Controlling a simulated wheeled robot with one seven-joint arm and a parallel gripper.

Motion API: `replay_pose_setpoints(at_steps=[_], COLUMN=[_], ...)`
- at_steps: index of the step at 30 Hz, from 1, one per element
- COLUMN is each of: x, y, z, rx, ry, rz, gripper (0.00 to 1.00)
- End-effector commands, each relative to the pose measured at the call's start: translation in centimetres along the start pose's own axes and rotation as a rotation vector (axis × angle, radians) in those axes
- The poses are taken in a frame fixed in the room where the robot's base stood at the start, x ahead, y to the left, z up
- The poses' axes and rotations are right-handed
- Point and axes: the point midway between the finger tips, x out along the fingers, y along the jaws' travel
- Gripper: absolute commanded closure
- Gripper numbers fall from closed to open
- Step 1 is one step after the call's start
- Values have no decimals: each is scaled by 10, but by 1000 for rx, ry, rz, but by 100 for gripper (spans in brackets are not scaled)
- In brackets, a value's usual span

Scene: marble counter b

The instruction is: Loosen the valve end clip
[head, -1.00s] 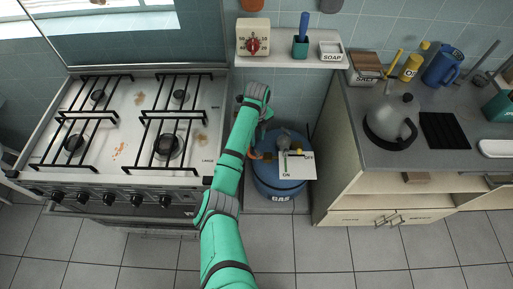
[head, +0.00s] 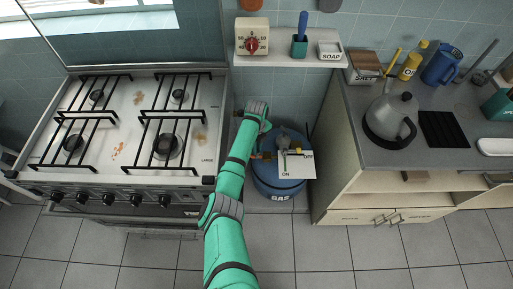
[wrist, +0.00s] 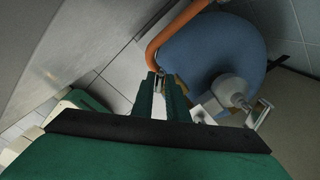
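The blue gas bottle (head: 277,188) stands on the floor between the stove and the cabinet. Its grey valve (wrist: 232,92) is on top, right of my fingers in the wrist view. An orange hose (wrist: 176,27) curves over the bottle and comes down to my fingertips. A small metallic piece, apparently the valve end clip (wrist: 158,76), shows between the tips at the hose. My gripper (wrist: 160,82) has its two green fingers slightly apart around it; whether they press on it is unclear. In the head view my forearm and wrist hide the fingers.
A white ON/OFF card (head: 297,166) sits over the bottle's front right. The stove (head: 130,125) is close on the left and the cabinet (head: 345,165) close on the right. A shelf (head: 290,62) with a red-knobbed timer (head: 252,38) is above. The gap is narrow.

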Motion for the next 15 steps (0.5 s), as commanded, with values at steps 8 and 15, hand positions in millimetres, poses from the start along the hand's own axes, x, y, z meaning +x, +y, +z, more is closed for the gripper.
replay_pose_setpoints(at_steps=[8,15], x=[0,0], y=[1,1], z=[1,1], rx=[-6,-66], ry=[0,-1], rz=[0,-1], gripper=[100,100])
